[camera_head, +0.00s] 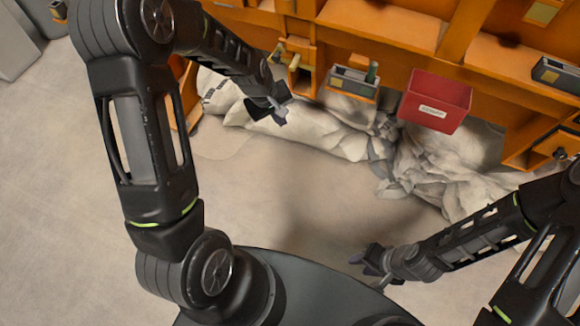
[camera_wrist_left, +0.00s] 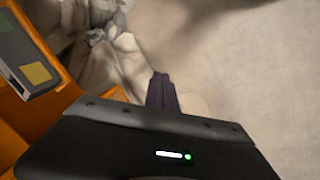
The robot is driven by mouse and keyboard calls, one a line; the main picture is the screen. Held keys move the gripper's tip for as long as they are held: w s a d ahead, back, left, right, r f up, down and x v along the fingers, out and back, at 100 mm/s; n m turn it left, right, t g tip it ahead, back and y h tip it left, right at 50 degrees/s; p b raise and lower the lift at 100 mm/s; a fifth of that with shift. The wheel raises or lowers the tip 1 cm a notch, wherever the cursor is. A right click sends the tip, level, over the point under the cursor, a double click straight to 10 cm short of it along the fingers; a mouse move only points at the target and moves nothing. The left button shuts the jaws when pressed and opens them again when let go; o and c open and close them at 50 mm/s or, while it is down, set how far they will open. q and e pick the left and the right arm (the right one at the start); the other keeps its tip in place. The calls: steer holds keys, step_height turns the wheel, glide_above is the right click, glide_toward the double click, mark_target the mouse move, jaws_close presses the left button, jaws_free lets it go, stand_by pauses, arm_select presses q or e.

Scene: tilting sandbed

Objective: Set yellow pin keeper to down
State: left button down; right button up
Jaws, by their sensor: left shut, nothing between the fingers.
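A small yellow piece (camera_head: 295,62) sits on the orange frame at the top centre of the head view, beside a dark knob. It may be the yellow pin keeper, but it is too small for me to tell its position. My left gripper (camera_head: 281,110) is shut and empty, below and left of that piece, over the pale sacks. In the left wrist view its closed fingers (camera_wrist_left: 162,92) point towards the floor and sacks, and the keeper cannot be made out. My right gripper (camera_head: 366,258) is low over the floor, far from the frame; its fingers are unclear.
The orange frame (camera_head: 390,30) spans the top. A red bin (camera_head: 436,100) and a grey box (camera_head: 352,82) are mounted on it. Pale sacks (camera_head: 305,132) and crumpled sheeting (camera_head: 430,165) lie beneath. A grey box with a yellow square (camera_wrist_left: 35,72) shows at left. The floor (camera_head: 290,185) is clear.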

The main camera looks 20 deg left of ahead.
arm_select(q)
steer(key=s+d+f+m+b, duration=0.1)
steer(key=d+f+b, duration=0.1)
steer(key=f, duration=0.4)
steer(key=s+d+f+m+b, duration=0.1)
steer(key=s+d+f+b, duration=0.1)
steer(key=f+b, duration=0.3)
step_height(320, 180, down, 2)
steer(key=shift+s+d+f+h, duration=0.2)
steer(key=shift+s+d+h, duration=0.1)
steer(key=shift+d, duration=0.2)
